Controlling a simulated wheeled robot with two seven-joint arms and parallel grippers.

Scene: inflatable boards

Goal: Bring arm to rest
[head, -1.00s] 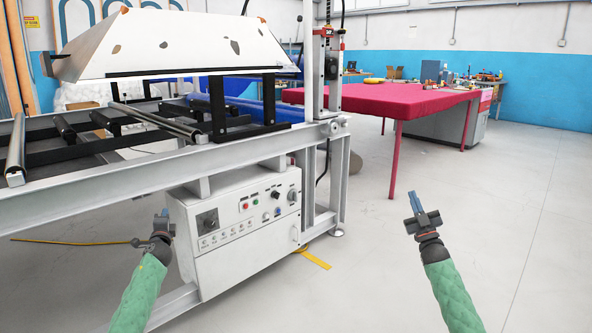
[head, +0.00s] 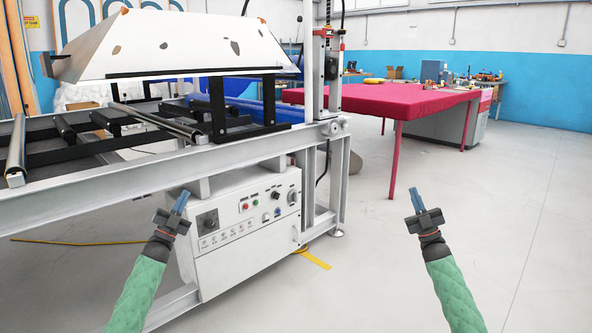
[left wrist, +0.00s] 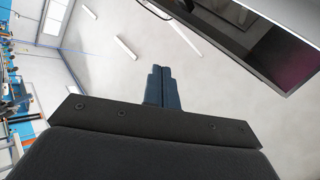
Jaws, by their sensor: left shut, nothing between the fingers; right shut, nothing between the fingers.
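My left gripper (head: 181,202) is shut and empty, raised in front of the white control box of the machine. In the left wrist view its blue fingers (left wrist: 162,87) are pressed together with nothing between them. My right gripper (head: 415,199) is also shut and empty, held over open floor at the right, its fingers pointing up and away. Both arms wear green sleeves. Neither gripper visibly touches anything.
The machine's grey frame (head: 120,180) and its control box (head: 240,225) with knobs stand close behind my left gripper. A red-covered table (head: 400,102) stands farther back. The floor (head: 350,270) between the arms is clear apart from a yellow strip.

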